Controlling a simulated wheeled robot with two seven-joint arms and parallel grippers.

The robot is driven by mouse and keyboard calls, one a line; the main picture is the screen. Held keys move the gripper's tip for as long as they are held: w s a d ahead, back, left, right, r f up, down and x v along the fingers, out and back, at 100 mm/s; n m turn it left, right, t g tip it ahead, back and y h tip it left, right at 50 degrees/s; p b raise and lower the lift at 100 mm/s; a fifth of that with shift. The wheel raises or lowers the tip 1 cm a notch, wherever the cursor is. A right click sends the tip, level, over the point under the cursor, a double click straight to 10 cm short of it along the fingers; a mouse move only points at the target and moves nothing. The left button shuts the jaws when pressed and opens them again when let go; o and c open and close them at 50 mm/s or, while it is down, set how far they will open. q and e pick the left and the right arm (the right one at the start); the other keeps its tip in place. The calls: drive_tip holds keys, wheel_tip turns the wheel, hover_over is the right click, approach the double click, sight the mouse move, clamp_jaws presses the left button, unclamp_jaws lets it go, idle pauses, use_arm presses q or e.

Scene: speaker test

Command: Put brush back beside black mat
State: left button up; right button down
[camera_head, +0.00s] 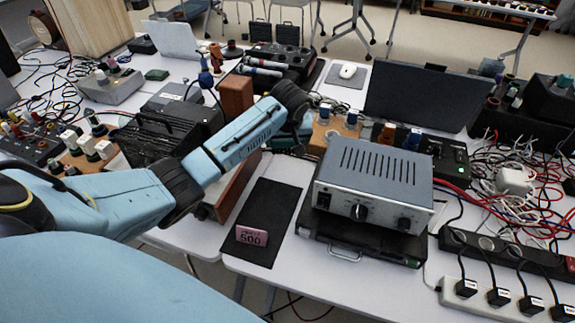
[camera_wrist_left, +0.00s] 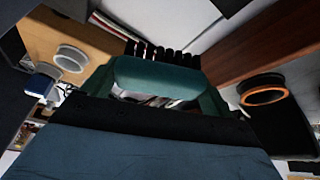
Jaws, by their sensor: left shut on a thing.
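The black mat (camera_head: 277,200) lies flat on the white table in the head view, with a pink block marked 500 (camera_head: 251,236) on its near end. My left gripper (camera_head: 303,124) is beyond the mat's far end, above the table and left of the grey metal box. It is shut on the brush (camera_wrist_left: 155,76). In the left wrist view the brush shows a dark green body and a row of black bristles at its far side. In the head view the brush is mostly hidden by my wrist. My right gripper is not in view.
A grey vented box (camera_head: 372,178) with knobs stands on a black case right of the mat. Cables crowd the right. Bare white table lies around the mat's near end.

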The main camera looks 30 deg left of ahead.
sight(288, 147)
use_arm(q)
wheel_tip(288, 147, down, 3)
drive_tip(key=shift+b, duration=0.3)
drive_tip(key=shift+f, duration=0.6)
drive_tip(key=shift+f+b, duration=0.55)
drive_tip(key=shift+f, duration=0.85)
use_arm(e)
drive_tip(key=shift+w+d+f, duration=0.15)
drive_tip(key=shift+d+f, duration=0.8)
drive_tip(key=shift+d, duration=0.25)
